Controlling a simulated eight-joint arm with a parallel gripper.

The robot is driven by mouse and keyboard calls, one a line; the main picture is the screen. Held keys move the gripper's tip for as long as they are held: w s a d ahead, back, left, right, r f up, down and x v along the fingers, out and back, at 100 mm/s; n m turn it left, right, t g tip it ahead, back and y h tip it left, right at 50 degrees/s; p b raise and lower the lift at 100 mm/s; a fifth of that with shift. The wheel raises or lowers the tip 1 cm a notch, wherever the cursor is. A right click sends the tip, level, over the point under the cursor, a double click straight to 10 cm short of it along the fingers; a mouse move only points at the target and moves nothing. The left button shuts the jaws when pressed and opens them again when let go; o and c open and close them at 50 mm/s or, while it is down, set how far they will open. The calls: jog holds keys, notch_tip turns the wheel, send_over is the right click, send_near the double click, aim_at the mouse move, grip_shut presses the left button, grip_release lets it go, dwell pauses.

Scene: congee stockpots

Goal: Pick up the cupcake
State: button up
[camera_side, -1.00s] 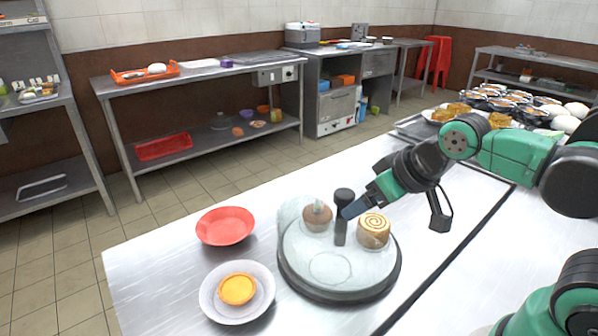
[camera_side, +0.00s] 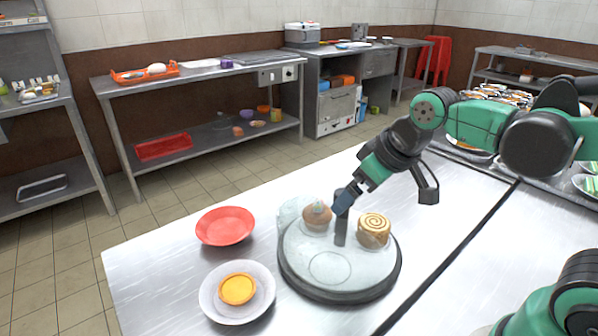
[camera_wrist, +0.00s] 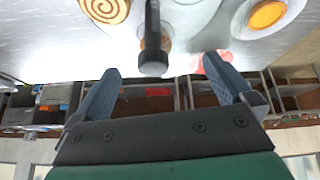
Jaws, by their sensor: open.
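The cupcake (camera_side: 316,218), brown with a rounded top, sits at the back left of a round, pale, see-through-looking stand (camera_side: 330,268) with a dark base. My gripper (camera_side: 343,203) is just right of the cupcake in the side view, above the stand, and overlaps its dark post (camera_side: 340,233). In the wrist view my gripper (camera_wrist: 166,80) has its fingers wide apart with nothing held. The post's dark knob (camera_wrist: 153,55) shows between and beyond them. The cupcake is mostly hidden behind the post there.
A swirl roll (camera_side: 374,227) stands on the stand's right side, close to my gripper. A red bowl (camera_side: 225,227) and a white bowl (camera_side: 210,300) holding a yellow tart (camera_side: 238,288) are to the left. The table's right part is clear up to a dark seam.

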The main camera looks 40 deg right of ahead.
aim_at(320, 203)
jog(key=w+n, duration=0.1)
jog(key=w+f+n+g, duration=0.1)
jog(key=w, duration=0.1)
jog(key=w+g, duration=0.1)
jog(key=w, duration=0.1)
jog(key=shift+w+d+f+n, duration=0.15)
jog(key=shift+d+n, duration=0.15)
jog(key=shift+n, duration=0.1)
jog(key=w+f, duration=0.1)
jog(key=w+f+n+g, duration=0.2)
jog(key=shift+d, duration=0.25)
jog(key=shift+w+f+g+y, duration=0.3)
jog(key=shift+w+f, duration=0.1)
jog(key=shift+f, duration=0.15)
jog(key=shift+n, duration=0.3)
jog(key=shift+w+a+f, duration=0.1)
jog(key=shift+w+f, duration=0.05)
jog(key=shift+f, duration=1.3)
jog(key=shift+w+f, duration=0.15)
jog(key=shift+f, duration=1.25)
jog(key=c, duration=1.1)
